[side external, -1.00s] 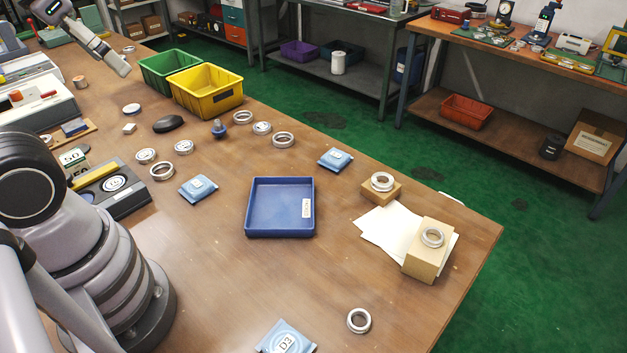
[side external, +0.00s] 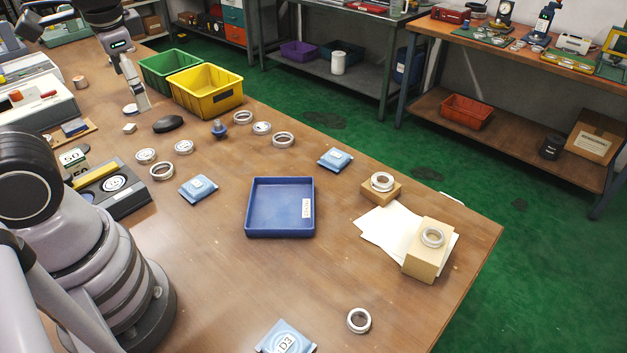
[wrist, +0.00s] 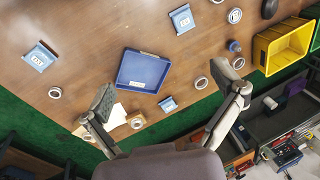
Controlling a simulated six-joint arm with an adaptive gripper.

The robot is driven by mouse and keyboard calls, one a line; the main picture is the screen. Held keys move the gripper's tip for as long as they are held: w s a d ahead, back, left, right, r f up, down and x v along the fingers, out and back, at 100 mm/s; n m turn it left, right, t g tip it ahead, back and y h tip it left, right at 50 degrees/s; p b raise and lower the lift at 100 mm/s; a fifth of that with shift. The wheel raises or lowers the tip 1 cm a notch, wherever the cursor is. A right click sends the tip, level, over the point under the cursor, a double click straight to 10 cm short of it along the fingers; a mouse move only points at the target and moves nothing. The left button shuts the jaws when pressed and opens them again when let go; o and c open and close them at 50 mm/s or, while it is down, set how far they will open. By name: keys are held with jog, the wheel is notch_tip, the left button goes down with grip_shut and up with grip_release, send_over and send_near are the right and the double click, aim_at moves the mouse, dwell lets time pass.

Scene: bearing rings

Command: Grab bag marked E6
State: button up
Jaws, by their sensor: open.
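Three blue bags with white labels lie flat on the table. One bag (side external: 198,188) is left of the blue tray, and one (side external: 335,159) is behind it to the right. The nearest bag (side external: 286,338) reads D3. The other two labels are too small to read, so I cannot tell which is E6. In the wrist view the bags show at upper left (wrist: 40,57), top middle (wrist: 182,18) and below the tray (wrist: 168,104). My gripper (side external: 141,105) points down beside the green bin, away from every bag. In the wrist view its fingers (wrist: 164,90) are wide apart and empty.
The blue tray (side external: 281,231) is empty mid-table. Several metal rings (side external: 283,140) lie around it, two on wooden blocks (side external: 422,262). Green (side external: 166,70) and yellow (side external: 206,93) bins stand at the back. A dark mouse-like object (side external: 168,124) lies near my gripper.

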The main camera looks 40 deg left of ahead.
jog(key=w+a+f+m+g+y, duration=0.1)
jog(key=w+a+f+m+y, duration=0.15)
jog(key=f+m+y, duration=0.35)
jog(key=w+a+f+m+g+y, duration=0.1)
jog(key=w+f+m+y, duration=0.25)
jog(key=f, duration=0.45)
jog(key=m+t, duration=0.6)
jog(key=m, duration=0.5)
send_near(197, 185)
jog(key=v, duration=0.3)
jog(key=shift+w+d, duration=0.1)
jog(key=shift+d, duration=0.15)
jog(key=shift+a+f, duration=0.2)
jog(key=shift+f, duration=0.05)
jog(key=x, duration=1.3)
jog(key=shift+a+r, duration=0.1)
jog(key=shift+a, duration=0.1)
jog(key=c, duration=1.3)
jog(key=shift+c, duration=0.2)
